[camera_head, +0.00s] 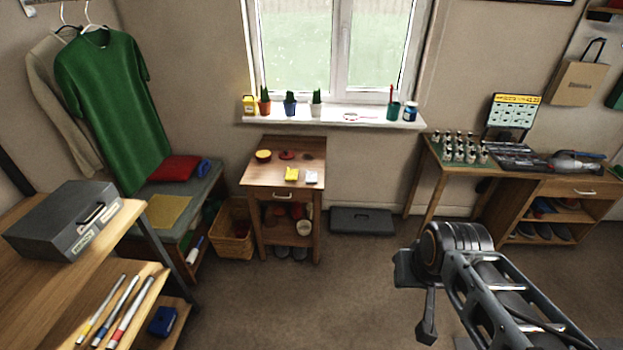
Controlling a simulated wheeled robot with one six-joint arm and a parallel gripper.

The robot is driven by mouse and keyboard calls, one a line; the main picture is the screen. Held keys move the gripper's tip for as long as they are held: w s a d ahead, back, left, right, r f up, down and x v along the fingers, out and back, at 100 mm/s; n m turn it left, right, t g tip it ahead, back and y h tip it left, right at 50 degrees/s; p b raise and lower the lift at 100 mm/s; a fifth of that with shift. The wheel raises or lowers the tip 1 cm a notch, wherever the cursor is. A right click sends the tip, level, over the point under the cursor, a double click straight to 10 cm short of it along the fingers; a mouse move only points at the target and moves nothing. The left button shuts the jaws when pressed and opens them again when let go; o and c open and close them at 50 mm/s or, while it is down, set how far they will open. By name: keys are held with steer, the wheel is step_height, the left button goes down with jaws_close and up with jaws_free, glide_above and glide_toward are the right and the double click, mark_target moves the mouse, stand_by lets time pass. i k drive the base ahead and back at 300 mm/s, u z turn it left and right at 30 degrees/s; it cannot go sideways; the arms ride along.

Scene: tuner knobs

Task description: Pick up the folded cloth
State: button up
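A small yellow item (291,174), possibly a folded cloth, lies near the front edge of the small wooden table (258,178) below the window. A small whitish item (311,177) lies just right of it. A flat mustard-yellow piece (167,212) on the bench at the left may also be cloth. I cannot tell for sure which is the folded cloth. My gripper (426,318) is at the lower right, over the floor and well apart from the table. Its fingers are not clear enough to show whether it is open.
A yellowish bowl (263,155) and a dark red item (286,155) stand farther back on the small table. A wicker basket (233,240) stands left of it, a dark flat case (362,221) right of it. A workbench (432,160) is at right. The middle floor is clear.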

mark_target(310, 177)
steer(key=z, duration=0.45)
steer(key=i, duration=1.5)
steer(key=u, duration=1.05)
steer(key=i, duration=0.9)
steer(key=u, duration=1)
